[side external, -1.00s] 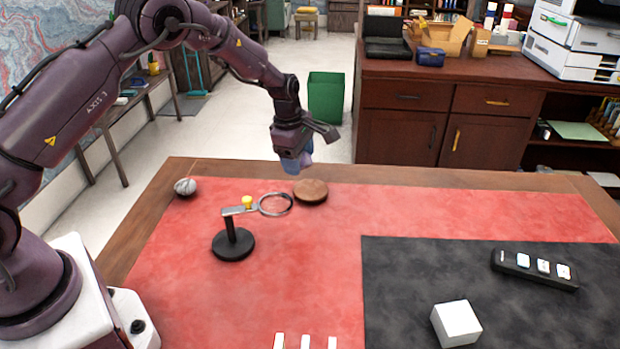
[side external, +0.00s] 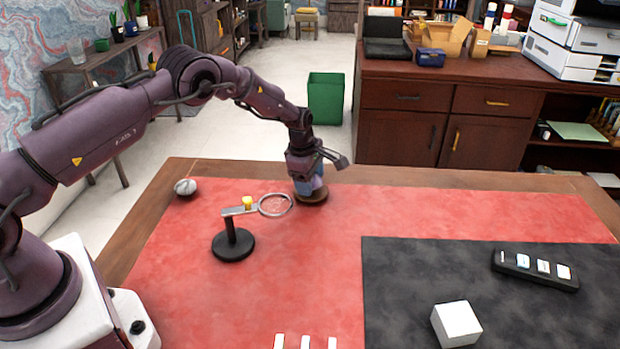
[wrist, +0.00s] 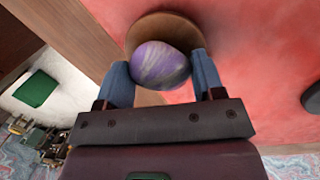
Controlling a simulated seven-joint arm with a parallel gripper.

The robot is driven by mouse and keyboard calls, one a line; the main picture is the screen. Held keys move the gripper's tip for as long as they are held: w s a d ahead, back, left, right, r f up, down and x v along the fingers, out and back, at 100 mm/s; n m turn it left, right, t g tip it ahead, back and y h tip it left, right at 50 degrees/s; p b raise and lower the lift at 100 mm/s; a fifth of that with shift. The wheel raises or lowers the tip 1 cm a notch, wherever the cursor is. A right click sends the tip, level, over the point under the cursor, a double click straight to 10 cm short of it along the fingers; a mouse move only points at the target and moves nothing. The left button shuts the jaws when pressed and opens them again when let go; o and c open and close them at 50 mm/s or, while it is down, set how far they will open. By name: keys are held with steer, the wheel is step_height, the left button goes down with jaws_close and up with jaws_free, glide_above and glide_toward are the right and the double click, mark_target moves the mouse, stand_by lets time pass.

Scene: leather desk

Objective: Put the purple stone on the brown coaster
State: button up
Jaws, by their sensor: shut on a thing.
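The purple stone (wrist: 160,65) is rounded with grey bands and sits between the two blue fingers of my gripper (wrist: 160,78) in the wrist view. My gripper (side external: 309,187) is shut on it in the side view, low over the brown coaster (side external: 312,198). The coaster is a round brown disc near the far edge of the red mat, and it also shows behind the stone in the wrist view (wrist: 165,22). The stone is over the coaster; I cannot tell whether it touches it. In the side view the fingers hide most of the stone.
A ring on a black stand (side external: 233,244) with a yellow knob is left of the coaster, its ring close to my gripper. A grey stone (side external: 185,187) lies at the far left. A white cube (side external: 456,323) and a black remote (side external: 535,269) are on the black mat (side external: 420,285).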

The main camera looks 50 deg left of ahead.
steer(key=shift+f, duration=0.15)
steer(key=o, duration=1)
